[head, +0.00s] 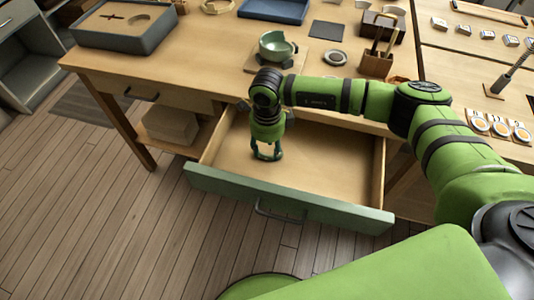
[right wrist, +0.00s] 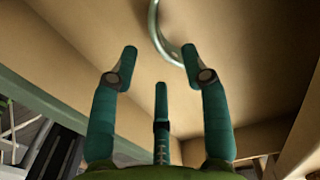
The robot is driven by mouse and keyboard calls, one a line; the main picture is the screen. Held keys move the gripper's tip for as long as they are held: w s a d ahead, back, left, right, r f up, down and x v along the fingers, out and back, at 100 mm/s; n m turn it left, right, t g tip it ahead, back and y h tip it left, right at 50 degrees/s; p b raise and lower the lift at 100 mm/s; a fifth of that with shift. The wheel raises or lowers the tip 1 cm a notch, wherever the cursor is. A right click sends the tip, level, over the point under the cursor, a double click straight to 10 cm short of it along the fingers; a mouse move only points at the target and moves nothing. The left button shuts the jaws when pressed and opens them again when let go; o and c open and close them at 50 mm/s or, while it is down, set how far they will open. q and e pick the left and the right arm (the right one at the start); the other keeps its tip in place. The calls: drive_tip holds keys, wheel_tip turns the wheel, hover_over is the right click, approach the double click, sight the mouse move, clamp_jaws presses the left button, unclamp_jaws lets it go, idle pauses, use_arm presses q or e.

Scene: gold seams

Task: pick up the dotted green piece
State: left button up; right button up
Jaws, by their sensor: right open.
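My right gripper (head: 266,153) points down into the open drawer (head: 330,165), over its left part. Its teal fingers are spread and hold nothing; they also show in the right wrist view (right wrist: 160,75). A thin, pale, curved edge (right wrist: 165,38) shows just beyond and between the fingertips, against the drawer's wood. In the head view no piece shows apart from the gripper in the drawer. A pale green bowl with a broken rim (head: 278,48) stands on the table. My left gripper is out of view.
On the table (head: 220,60) are a grey tray (head: 137,38), a blue tray, a grey ring (head: 335,58) and a wooden tool holder (head: 376,64). Most of the drawer floor looks bare.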

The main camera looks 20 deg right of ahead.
sight(267, 156)
wheel_tip(267, 156, down, 4)
drive_tip(key=shift+a+f, duration=0.1)
clamp_jaws()
idle(0.4)
